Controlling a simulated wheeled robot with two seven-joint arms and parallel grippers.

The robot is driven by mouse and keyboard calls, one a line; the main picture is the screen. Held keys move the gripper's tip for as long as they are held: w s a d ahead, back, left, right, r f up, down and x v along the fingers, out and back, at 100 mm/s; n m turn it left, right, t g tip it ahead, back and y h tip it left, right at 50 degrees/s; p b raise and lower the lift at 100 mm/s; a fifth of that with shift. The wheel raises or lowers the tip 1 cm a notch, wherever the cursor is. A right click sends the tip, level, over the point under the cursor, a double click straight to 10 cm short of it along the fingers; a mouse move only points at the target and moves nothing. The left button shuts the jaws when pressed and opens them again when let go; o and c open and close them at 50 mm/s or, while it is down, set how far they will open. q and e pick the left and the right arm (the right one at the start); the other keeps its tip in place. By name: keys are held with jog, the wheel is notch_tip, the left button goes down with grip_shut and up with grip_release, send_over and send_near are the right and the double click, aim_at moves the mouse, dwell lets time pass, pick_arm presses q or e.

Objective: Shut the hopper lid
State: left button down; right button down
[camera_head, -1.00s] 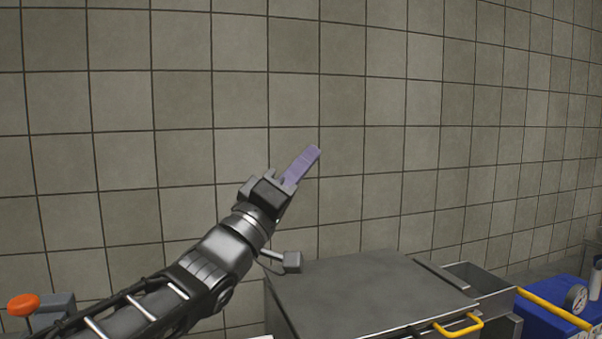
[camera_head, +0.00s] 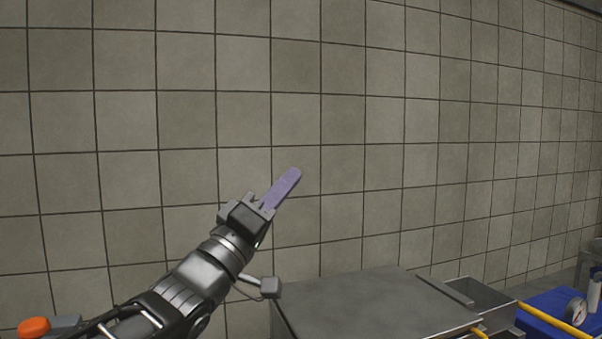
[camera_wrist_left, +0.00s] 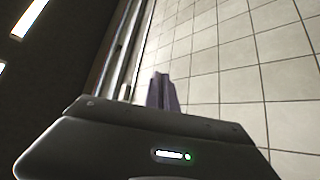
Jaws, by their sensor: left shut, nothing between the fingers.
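The hopper lid (camera_head: 370,305) is a flat grey metal plate at the bottom of the head view. It appears to lie flat on a metal box, with a bit of yellow handle (camera_head: 480,333) at its front edge, cut by the frame. My left gripper (camera_head: 288,180) is raised above and left of the lid, against the wall, and points up and to the right. Its purple fingers are shut with nothing between them. They also show in the left wrist view (camera_wrist_left: 162,92), with only wall and ceiling beyond. My right gripper is out of view.
An open metal bin (camera_head: 480,293) adjoins the lid on the right. A yellow bar (camera_head: 555,321) and a blue unit (camera_head: 560,300) with a gauge (camera_head: 575,311) stand further right. An orange knob (camera_head: 34,327) is at lower left. A tiled wall (camera_head: 400,120) stands behind.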

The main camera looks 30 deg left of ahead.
pick_arm(q)
jog(key=s+a+f, duration=0.2)
jog(key=a+f, duration=0.1)
jog(key=shift+s+a, duration=0.15)
jog(key=shift+s, duration=0.15)
jog(key=shift+f, duration=0.1)
